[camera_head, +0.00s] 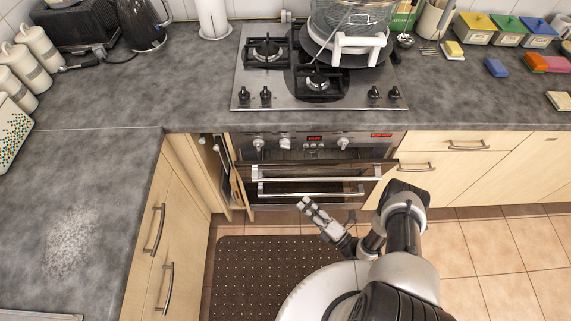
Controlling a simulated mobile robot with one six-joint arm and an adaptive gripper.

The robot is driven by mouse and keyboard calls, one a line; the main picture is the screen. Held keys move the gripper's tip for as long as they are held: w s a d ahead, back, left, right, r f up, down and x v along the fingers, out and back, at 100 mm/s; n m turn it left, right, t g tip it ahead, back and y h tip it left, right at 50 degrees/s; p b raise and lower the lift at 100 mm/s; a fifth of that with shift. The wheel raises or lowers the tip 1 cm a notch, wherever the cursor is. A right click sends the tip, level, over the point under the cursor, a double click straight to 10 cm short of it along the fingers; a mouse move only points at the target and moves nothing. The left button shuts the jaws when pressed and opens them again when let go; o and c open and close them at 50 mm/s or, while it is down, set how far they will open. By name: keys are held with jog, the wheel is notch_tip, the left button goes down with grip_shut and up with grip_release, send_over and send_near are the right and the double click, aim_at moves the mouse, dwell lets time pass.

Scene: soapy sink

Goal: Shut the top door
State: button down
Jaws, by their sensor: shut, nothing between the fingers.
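A built-in oven sits under the hob, with its control panel (320,142) on top. Below the panel is the dark top door (290,171), with a long silver handle (318,174). The door's upper edge stands out from the front and its right corner overlaps the neighbouring cabinet, so it looks partly open. A second silver bar (310,191) runs just below; I cannot tell which door it belongs to. My gripper (306,203) is shut and empty. It appears in front of and below the bars, pointing up-left; I cannot tell whether it touches anything.
A narrow cupboard door (238,190) left of the oven stands ajar. The left counter's cabinets (157,250) have protruding handles. A dark dotted mat (255,275) lies on the tiled floor. Wooden cabinets (480,170) flank the oven on the right. Open floor lies at the lower right.

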aim_at(285, 165)
jog(key=b+x, duration=0.1)
jog(key=x, duration=0.2)
jog(key=b+x, duration=0.1)
jog(key=x, duration=0.3)
jog(key=w+d+b+x, duration=0.1)
jog(key=x, duration=0.3)
jog(key=shift+w+a+r, duration=0.1)
jog(key=shift+w+r, duration=0.15)
jog(key=shift+r, duration=0.05)
jog(key=shift+w+r, duration=0.2)
jog(key=shift+w, duration=0.35)
jog(key=shift+w+r, duration=0.15)
jog(key=shift+r, duration=0.05)
jog(key=w+r+m+h+p, duration=0.1)
jog(key=w+m+g+h+p, duration=0.1)
jog(key=w+p, duration=0.1)
jog(key=shift+r, duration=0.4)
jog(key=shift+w+f+m+g+b, duration=0.15)
jog(key=shift+w+m+g+b, duration=0.35)
jog(key=shift+w, duration=0.9)
